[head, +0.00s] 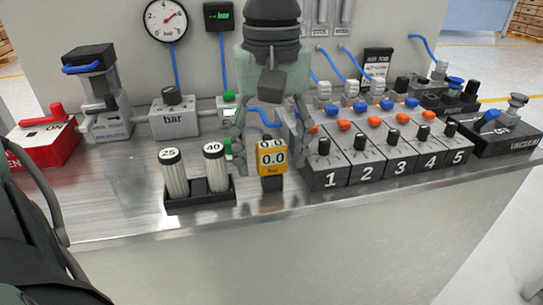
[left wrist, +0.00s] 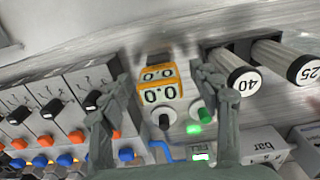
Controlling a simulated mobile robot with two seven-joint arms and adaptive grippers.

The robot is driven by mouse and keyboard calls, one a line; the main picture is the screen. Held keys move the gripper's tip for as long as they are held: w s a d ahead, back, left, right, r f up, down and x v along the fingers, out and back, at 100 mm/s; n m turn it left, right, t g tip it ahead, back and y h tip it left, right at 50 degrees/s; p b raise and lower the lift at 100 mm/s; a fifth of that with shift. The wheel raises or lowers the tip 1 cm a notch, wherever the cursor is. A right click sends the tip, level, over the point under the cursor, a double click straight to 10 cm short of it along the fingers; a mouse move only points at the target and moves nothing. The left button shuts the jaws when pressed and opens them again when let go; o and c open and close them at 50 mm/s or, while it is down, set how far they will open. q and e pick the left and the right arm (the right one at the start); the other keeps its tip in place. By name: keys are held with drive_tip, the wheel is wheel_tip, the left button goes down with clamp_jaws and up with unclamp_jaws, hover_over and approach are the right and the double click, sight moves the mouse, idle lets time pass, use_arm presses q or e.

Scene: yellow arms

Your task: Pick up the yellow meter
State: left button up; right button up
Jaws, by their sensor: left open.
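The yellow meter (head: 271,158) stands upright near the bench's front edge, with "0.0" readouts and a dark base. It shows between the fingers in the left wrist view (left wrist: 160,93). My left gripper (head: 270,150) comes down over it from above, open, with one finger on each side. In the left wrist view the left gripper's fingertips (left wrist: 164,80) flank the meter, with visible gaps. The lower part of the meter is partly hidden behind its own face. My right gripper is not in view.
A black holder with cylinders marked 25 and 40 (head: 199,190) stands close left of the meter. Numbered valve blocks (head: 328,177) stand close on the right. A grey "bar" regulator (head: 174,117) and a green-buttoned device (head: 229,105) sit behind. Bare metal bench (head: 125,215) lies at front left.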

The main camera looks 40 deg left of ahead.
sight(272, 144)
use_arm(q)
drive_tip(key=c, duration=1.3)
drive_tip(key=shift+o, duration=0.2)
drive_tip(key=shift+r, duration=0.15)
wheel_tip(272, 144, up, 4)
drive_tip(key=shift+r, duration=0.1)
drive_tip(key=s+a+r, duration=0.4)
drive_tip(key=a+r, duration=0.2)
drive_tip(key=a, duration=0.5)
drive_tip(key=shift+r, duration=0.25)
